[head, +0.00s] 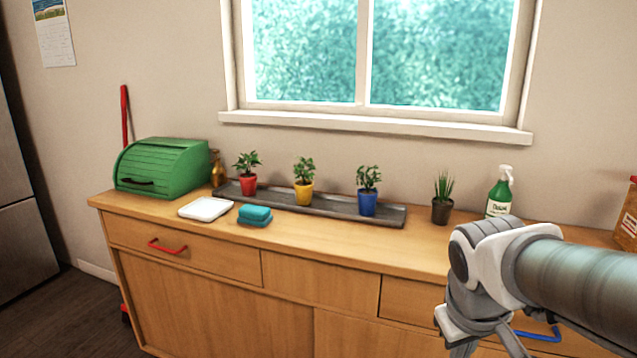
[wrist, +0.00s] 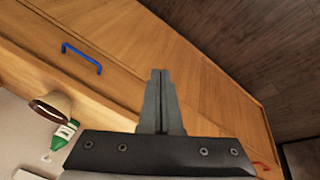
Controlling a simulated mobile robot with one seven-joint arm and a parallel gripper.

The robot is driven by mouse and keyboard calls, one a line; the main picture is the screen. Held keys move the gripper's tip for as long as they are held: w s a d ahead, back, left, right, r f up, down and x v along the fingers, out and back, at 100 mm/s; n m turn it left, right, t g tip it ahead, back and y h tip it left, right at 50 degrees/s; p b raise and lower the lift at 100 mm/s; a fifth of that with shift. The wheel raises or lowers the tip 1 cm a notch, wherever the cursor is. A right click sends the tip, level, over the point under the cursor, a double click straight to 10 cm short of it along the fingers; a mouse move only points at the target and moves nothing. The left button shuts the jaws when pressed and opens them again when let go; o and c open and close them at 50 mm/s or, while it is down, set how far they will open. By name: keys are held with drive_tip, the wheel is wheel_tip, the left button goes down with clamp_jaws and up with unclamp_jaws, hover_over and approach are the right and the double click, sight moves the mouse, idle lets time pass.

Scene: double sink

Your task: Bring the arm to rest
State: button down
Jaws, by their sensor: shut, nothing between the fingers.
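My gripper (wrist: 160,74) shows in the wrist view with its two grey fingers pressed together and nothing between them. Beyond the fingertips is the wooden front of the cabinet, seen tilted; the gap to it is hard to judge. In the head view my arm reaches in from the right edge and bends downward in front of the cabinet's right part. The fingertips do not show in the head view.
A wooden cabinet (head: 210,303) bears a green bread box (head: 163,167), white dish (head: 206,209), teal sponge (head: 254,215), grey tray (head: 330,208) with three potted plants, dark pot (head: 441,211) and green spray bottle (head: 498,196). A blue handle (wrist: 82,57) and red handle (head: 167,247) stick out.

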drive_tip(key=s+a+r+m+t+y, duration=0.2)
drive_tip(key=s+a+r, duration=0.1)
drive_tip(key=s+a, duration=0.35)
wheel_tip(320, 180, up, 21)
drive_tip(key=p, duration=2.1)
drive_tip(key=shift+s+d, duration=0.2)
drive_tip(key=shift+s, duration=0.25)
